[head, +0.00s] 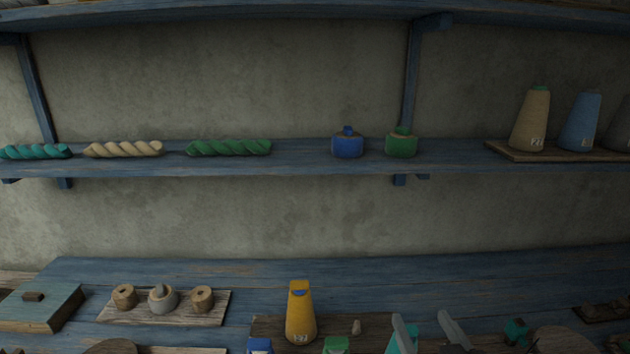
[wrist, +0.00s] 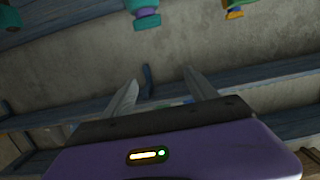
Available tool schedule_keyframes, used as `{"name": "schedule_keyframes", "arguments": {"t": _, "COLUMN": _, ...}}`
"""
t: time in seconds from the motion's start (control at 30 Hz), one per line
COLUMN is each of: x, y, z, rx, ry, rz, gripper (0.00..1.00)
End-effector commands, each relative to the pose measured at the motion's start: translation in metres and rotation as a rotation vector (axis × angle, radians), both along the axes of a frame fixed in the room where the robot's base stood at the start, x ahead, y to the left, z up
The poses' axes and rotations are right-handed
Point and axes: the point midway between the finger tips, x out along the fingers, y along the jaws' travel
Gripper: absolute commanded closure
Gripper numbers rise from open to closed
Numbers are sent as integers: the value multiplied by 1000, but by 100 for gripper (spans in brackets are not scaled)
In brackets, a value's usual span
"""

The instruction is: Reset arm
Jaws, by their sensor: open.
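My gripper (head: 428,331) shows at the bottom of the head view, right of centre. Its two pale fingers stand apart with nothing seen between them. In the wrist view my gripper (wrist: 158,95) is also open and empty, its fingers spread in front of a wall and blue shelf boards. The lower part of the gripper and my arm are cut off by the head view's bottom edge.
The shelf (head: 290,163) above holds twisted skeins, a blue jar (head: 347,145), a green jar (head: 401,145) and cones.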

Motion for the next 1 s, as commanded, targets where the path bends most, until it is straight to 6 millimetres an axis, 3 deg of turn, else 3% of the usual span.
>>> {"name": "schedule_keyframes", "arguments": {"t": 0.27, "x": -62, "y": 0, "z": -5, "rx": -12, "ry": -138, "rz": 12, "gripper": 34}}
{"name": "schedule_keyframes", "arguments": {"t": 0.67, "x": -198, "y": -1, "z": -32, "rx": -17, "ry": -184, "rz": 20, "gripper": 34}}
{"name": "schedule_keyframes", "arguments": {"t": 1.0, "x": -310, "y": -1, "z": -48, "rx": -4, "ry": -73, "rz": 9, "gripper": 34}}
